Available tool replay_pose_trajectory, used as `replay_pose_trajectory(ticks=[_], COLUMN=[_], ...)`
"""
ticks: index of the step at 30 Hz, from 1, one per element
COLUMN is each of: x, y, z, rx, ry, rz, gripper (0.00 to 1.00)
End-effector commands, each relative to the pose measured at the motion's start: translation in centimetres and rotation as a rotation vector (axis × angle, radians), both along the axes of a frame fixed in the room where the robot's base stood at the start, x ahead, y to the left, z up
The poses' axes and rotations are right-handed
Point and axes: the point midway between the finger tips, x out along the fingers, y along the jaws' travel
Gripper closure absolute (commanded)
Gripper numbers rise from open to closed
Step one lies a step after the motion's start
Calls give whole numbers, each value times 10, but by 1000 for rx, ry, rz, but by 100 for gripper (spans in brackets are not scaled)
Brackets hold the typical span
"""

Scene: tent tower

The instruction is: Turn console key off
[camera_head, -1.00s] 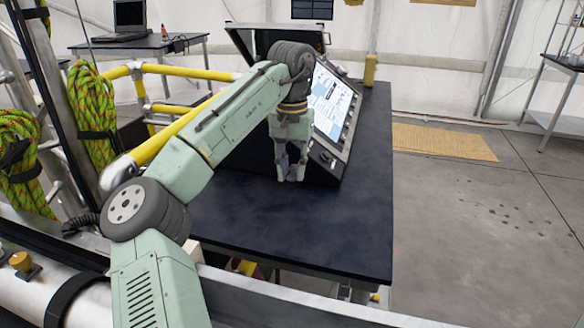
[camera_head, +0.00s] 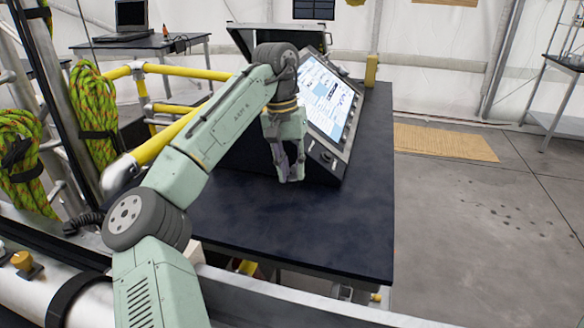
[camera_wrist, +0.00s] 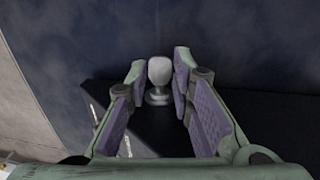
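The console (camera_head: 344,128), a dark sloped box with a bright screen (camera_head: 325,95), stands on the dark table. My gripper (camera_head: 290,180) is at the console's near lower end, fingers pointing down. In the wrist view, a small grey key with a rounded head (camera_wrist: 160,72) stands between the fingertips of my gripper (camera_wrist: 161,74). Narrow gaps show on both sides of the key's head, so the fingers look open around it, not closed on it. The key cannot be made out in the head view.
The dark table top (camera_head: 300,232) is clear in front of the console. A yellow railing (camera_head: 165,142) and green rope coils (camera_head: 92,110) are at the left. A small yellow object (camera_head: 371,68) stands behind the console. The floor at the right is open.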

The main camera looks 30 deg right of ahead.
Motion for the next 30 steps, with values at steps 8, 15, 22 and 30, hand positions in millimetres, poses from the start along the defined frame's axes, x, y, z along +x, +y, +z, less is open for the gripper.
replay_pose_trajectory(ticks=[8,15,22,30], x=[0,0,3,8], y=[0,0,2,7], z=[0,0,22,78], rx=[1,1,2,3], ry=[-1,-1,-5,-6], rz=[0,0,3,3], gripper=[60,60,60,60])
